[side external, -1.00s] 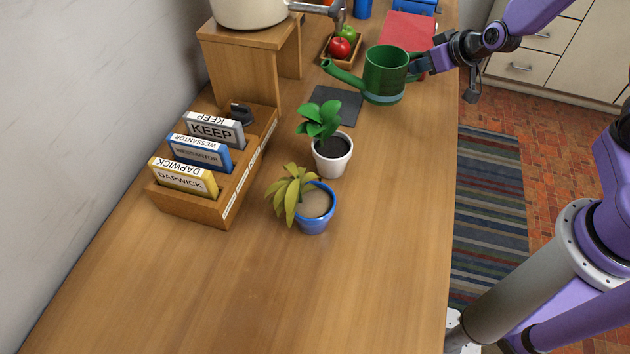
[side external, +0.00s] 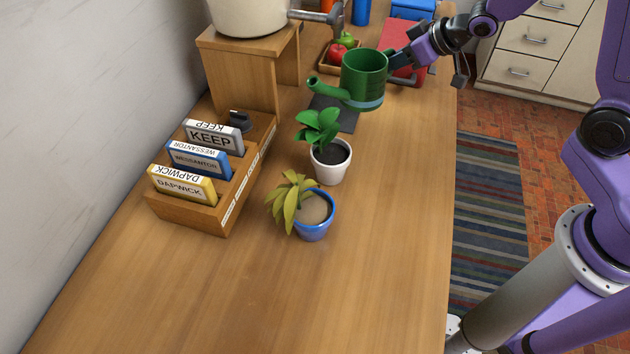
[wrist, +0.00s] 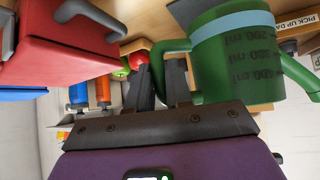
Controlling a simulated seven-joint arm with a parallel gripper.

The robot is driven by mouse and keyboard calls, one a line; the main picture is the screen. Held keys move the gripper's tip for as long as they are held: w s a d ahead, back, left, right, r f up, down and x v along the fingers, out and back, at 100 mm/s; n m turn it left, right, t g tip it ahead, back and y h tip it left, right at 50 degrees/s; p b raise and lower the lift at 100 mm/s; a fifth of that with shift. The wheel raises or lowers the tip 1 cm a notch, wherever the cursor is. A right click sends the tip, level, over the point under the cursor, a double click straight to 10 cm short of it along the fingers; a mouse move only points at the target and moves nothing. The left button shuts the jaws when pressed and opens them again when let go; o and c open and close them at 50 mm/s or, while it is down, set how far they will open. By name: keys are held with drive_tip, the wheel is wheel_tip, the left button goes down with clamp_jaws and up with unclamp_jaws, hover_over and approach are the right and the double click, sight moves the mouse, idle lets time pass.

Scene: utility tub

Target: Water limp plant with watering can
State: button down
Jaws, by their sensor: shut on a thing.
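The green watering can (side external: 362,82), with a pale blue band, is held above the counter behind the plants, roughly upright, its spout pointing left. In the wrist view the can (wrist: 238,62) shows volume marks. My gripper (side external: 392,62) is shut on its handle at the right; the dark fingers (wrist: 162,85) show at the handle in the wrist view. The limp plant (side external: 290,200) has yellow drooping leaves and dry-looking tan soil in a blue pot (side external: 314,229). A green upright plant (side external: 318,130) with dark soil in a white pot (side external: 331,169) stands behind it, nearer the can.
A wooden file box (side external: 222,205) with labelled cards stands left of the plants. A wooden stand (side external: 240,75) bears a cream pot (side external: 250,15). A dark mat (side external: 345,115), a fruit tray (side external: 330,67) and a red box (side external: 398,42) lie behind. The front counter is clear.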

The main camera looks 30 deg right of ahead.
sight(387, 69)
drive_tip(key=s+a+n+g+y, duration=0.1)
drive_tip(key=s+a+n+y, duration=0.2)
drive_tip(key=s+a+n, duration=0.1)
drive_tip(key=shift+s+a+f+g, duration=0.3)
drive_tip(key=shift+s+a+f, duration=0.05)
drive_tip(key=shift+s+a, duration=0.15)
idle(0.3)
drive_tip(key=shift+n+t+h, duration=0.4)
drive_tip(key=shift+n+h, duration=0.1)
drive_tip(key=shift+h, duration=0.2)
drive_tip(key=shift+s+a+r, duration=0.1)
drive_tip(key=shift+a+r, duration=0.1)
drive_tip(key=shift+r, duration=0.55)
drive_tip(key=shift+s+a+r, duration=0.15)
drive_tip(key=shift+a+r, duration=0.05)
drive_tip(key=shift+r, duration=0.55)
drive_tip(key=shift+s+a+r, duration=0.1)
drive_tip(key=shift+a+r, duration=0.1)
drive_tip(key=shift+r, duration=0.55)
drive_tip(key=shift+s+a+r+n+t+h, duration=0.2)
drive_tip(key=shift+s+a+r+h, duration=0.1)
drive_tip(key=shift+r, duration=0.2)
drive_tip(key=shift+s+a+r+n+t+h, duration=0.1)
drive_tip(key=shift+s+a+r+n+h, duration=0.15)
drive_tip(key=shift+r, duration=0.25)
drive_tip(key=shift+a+r, duration=0.15)
